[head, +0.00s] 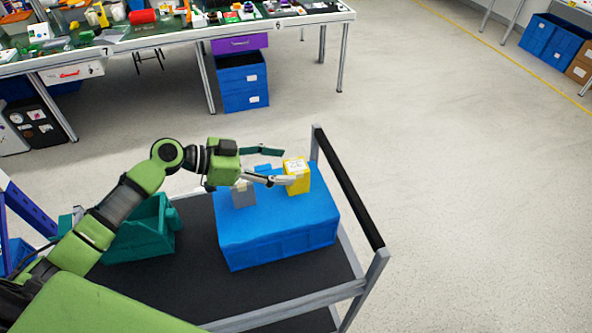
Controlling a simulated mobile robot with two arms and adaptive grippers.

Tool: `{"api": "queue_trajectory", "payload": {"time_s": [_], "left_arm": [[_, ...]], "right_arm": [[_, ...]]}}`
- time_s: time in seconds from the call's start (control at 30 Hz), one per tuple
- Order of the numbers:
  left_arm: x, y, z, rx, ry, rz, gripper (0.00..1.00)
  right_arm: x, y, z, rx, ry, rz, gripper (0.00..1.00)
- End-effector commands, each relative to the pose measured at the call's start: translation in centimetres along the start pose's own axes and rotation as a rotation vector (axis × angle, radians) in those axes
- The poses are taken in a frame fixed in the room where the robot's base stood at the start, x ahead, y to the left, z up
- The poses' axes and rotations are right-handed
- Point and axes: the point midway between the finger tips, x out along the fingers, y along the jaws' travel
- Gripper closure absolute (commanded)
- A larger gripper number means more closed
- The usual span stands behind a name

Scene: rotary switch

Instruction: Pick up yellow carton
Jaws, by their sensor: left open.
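The yellow carton (299,181) stands upright on top of a blue box (277,230), near its far right part. My left gripper (284,166) is open, with its fingers pointing right toward the carton. The near finger's tip overlaps the carton's left side in the head view; I cannot tell whether it touches. The far finger is beyond it, up and left of the carton. My right gripper is not in view.
A grey item (243,196) and a small blue item stand on the blue box. The box rests on a black cart (190,228) with a raised black handle (349,185) on the right. A green bin (143,230) sits left. A cluttered table stands behind.

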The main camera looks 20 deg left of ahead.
Motion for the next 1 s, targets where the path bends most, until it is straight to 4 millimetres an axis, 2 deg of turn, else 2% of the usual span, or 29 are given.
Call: {"api": "queue_trajectory", "payload": {"time_s": [0.03, 0.2, 0.43, 0.47, 0.6, 0.63, 1.0], "left_arm": [[0.5, 0.0, -0.6, -0.002, 0.003, 0.001, 0.42], [2.2, 0.0, -0.2, -0.001, 0.0, 0.0, 0.42], [2.4, 0.0, 0.0, 0.0, 0.0, 0.0, 0.42], [2.4, 0.0, 0.0, 0.0, 0.0, 0.0, 0.47], [2.4, 0.0, 0.0, 0.0, 0.0, 0.0, 0.83], [2.4, 0.0, 0.0, 0.0, 0.0, 0.0, 0.86], [2.3, -0.1, -0.2, 0.001, 0.001, 0.0, 0.86]], "right_arm": [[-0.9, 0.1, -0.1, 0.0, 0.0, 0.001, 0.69], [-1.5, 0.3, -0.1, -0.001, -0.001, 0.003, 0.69], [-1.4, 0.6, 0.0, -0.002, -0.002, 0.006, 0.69], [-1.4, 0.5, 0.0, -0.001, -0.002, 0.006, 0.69], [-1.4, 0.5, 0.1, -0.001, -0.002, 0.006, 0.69], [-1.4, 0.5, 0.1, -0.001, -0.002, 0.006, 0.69], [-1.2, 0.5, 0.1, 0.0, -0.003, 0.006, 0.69]]}}
